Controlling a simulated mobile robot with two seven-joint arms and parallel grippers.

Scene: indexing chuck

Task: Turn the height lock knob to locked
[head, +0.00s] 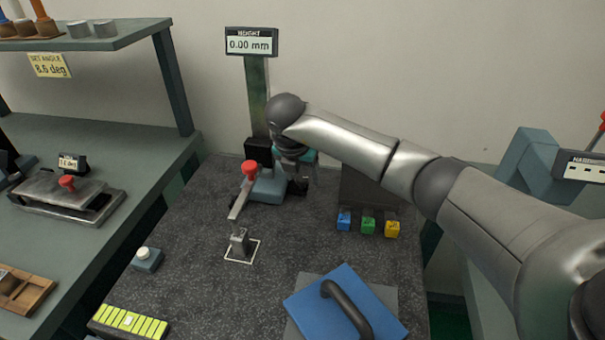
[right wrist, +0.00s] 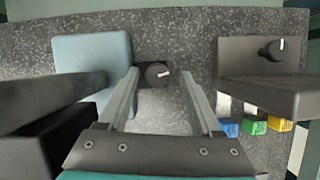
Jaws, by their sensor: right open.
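The height gauge has a display (head: 251,44) reading 0.00 mm on a tall column (head: 257,95). Its blue-grey base (head: 268,188) stands on the dark speckled table and also shows in the right wrist view (right wrist: 88,55). A black round knob (right wrist: 157,74) with a white pointer mark sits beside the base; its mark points right. It looks like the height lock knob, but I see no label. My right gripper (right wrist: 160,80) is open, with a finger on each side of the knob; contact cannot be told. In the head view the right gripper (head: 300,172) partly hides this spot. My left gripper is out of view.
A red knob (head: 250,167) tops the gauge's pale arm. A dark block (right wrist: 240,85) carrying another black knob (right wrist: 273,50) stands to the right, with blue (head: 344,220), green (head: 368,225) and yellow (head: 392,229) blocks before it. A blue plate (head: 345,305) with a handle lies in front.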

